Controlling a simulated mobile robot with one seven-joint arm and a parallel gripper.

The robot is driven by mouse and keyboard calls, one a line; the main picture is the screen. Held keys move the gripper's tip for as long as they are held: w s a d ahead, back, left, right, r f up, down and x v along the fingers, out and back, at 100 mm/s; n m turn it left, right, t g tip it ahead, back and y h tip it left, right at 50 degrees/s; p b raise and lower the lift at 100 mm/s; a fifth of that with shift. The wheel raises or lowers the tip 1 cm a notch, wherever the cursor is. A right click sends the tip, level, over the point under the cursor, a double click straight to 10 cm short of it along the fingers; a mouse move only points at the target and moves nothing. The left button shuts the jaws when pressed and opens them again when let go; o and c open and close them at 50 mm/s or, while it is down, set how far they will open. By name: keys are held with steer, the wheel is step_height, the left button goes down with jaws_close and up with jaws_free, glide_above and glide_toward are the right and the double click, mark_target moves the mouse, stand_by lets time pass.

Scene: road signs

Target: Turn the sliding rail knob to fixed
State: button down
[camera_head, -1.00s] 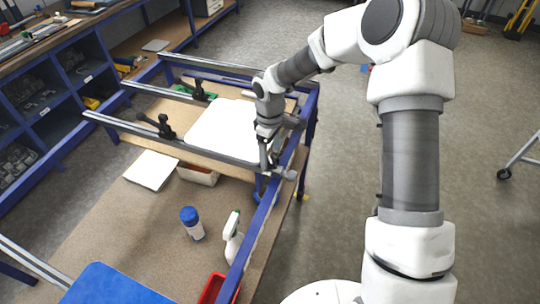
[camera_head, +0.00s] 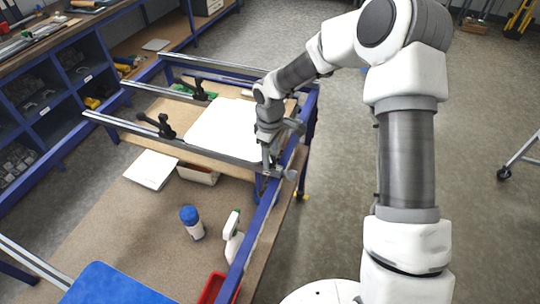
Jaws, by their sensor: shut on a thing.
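The sliding rail (camera_head: 170,146) is a long metal bar that crosses the blue frame. Its knob (camera_head: 291,175) is a small grey round part at the rail's right end, by the frame's blue side beam. My gripper (camera_head: 272,168) points down at this end and is shut on the knob or its stem; the fingers are small here and hide part of the contact. I cannot read the knob's setting.
Black clamps (camera_head: 160,126) stand on the rails. Below are a blue-capped bottle (camera_head: 192,222), a spray bottle (camera_head: 233,238), a red bin (camera_head: 212,289), a blue sign (camera_head: 112,285) and a white plate (camera_head: 151,170). Blue shelving (camera_head: 70,85) stands at the left.

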steer(key=m+b, duration=0.2)
steer(key=m, duration=0.1)
steer(key=shift+f, duration=0.1)
steer(key=shift+m+b, duration=1.5)
steer(key=shift+m, duration=0.7)
steer(key=shift+c, duration=1.8)
jaws_free()
step_height(320, 180, up, 18)
steer(key=shift+f, duration=0.15)
